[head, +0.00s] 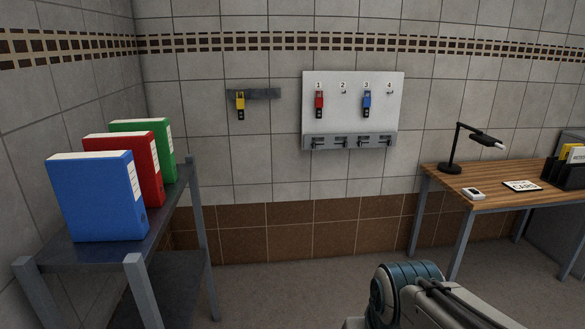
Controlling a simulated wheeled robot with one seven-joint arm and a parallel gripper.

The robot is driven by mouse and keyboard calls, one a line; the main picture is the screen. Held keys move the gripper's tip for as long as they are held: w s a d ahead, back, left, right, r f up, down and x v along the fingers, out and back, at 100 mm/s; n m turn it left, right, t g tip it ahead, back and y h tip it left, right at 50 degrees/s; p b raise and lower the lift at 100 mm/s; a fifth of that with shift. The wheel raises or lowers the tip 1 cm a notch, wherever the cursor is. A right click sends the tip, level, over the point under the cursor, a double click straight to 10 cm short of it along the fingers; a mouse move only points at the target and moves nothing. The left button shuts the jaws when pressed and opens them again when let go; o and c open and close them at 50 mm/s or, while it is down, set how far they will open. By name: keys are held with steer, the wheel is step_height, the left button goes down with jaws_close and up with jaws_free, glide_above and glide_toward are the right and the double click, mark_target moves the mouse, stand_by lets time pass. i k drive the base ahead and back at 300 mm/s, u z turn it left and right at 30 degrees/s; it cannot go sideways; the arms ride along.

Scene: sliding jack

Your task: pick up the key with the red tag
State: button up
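The key with the red tag (319,101) hangs under number 1 on a white wall board (353,115). A key with a blue tag (367,101) hangs under number 3 on the same board. Numbers 2 and 4 show small hooks with no key on them. A key with a yellow tag (240,102) hangs from a grey wall strip (265,94) to the left of the board. Part of my arm shows at the bottom right, well below and in front of the board. My gripper is outside the picture.
A grey metal shelf (202,240) with blue, red and green binders (96,199) stands at the left. A wooden desk (460,180) with a black lamp (450,150) and a card (522,186) stands at the right. The floor (290,280) between them is clear.

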mark_target(319, 101)
steer(key=z, duration=0.25)
steer(key=i, duration=3.2)
steer(key=u, duration=0.2)
